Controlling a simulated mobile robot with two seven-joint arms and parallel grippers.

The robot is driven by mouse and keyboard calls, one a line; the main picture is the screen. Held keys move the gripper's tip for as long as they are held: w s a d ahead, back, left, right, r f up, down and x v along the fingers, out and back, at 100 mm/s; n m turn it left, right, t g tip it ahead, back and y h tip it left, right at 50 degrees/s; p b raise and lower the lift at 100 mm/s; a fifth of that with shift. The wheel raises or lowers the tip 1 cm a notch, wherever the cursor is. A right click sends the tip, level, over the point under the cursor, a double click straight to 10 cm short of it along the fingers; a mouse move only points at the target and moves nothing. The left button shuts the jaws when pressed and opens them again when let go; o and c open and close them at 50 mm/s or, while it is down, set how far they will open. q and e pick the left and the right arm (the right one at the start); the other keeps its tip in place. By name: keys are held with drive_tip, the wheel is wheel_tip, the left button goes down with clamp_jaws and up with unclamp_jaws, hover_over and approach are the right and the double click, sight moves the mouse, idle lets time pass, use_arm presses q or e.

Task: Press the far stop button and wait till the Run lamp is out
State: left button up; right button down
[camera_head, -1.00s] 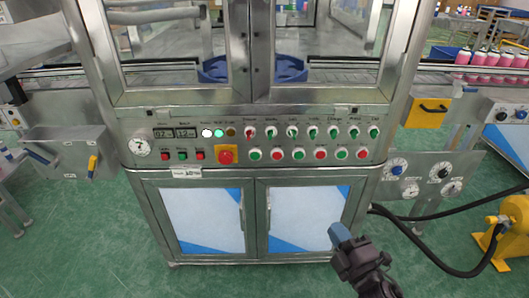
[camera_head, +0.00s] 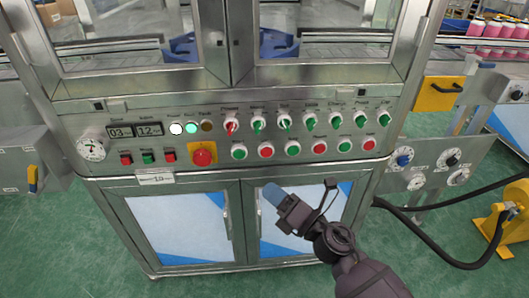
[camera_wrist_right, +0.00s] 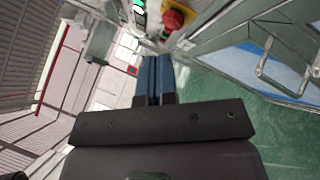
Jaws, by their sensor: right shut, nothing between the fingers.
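The control panel (camera_head: 285,118) spans the machine's front. Its row of round buttons alternates green and red; the rightmost red button (camera_head: 369,144) is at the far right end. Left of the row, a white lamp (camera_head: 176,128) and a green lamp (camera_head: 191,128) are lit, and an amber lamp (camera_head: 207,127) looks dark. The lamp labels are too small to read surely. My right gripper (camera_head: 271,193) is shut and empty, with blue fingertips, below the button row and touching no button. Its fingers (camera_wrist_right: 153,72) also show in the right wrist view. My left gripper is out of view.
A red mushroom button (camera_head: 202,156) on a yellow plate sits left of the row. Selector switches (camera_head: 284,122) line up above the buttons. Cabinet door handles (camera_head: 227,222) stick out below. Black hoses and a yellow machine (camera_head: 497,232) stand at right.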

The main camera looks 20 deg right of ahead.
sight(266, 152)
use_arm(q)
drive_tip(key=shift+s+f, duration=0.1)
use_arm(e)
drive_tip(key=shift+w, duration=0.1)
use_arm(q)
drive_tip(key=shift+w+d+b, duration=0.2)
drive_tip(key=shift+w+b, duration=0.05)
drive_tip(key=shift+b, duration=0.3)
use_arm(e)
drive_tip(key=w+d, duration=0.2)
drive_tip(key=w, duration=0.6)
drive_tip(key=shift+w+d, duration=0.2)
drive_tip(key=shift+d, duration=0.05)
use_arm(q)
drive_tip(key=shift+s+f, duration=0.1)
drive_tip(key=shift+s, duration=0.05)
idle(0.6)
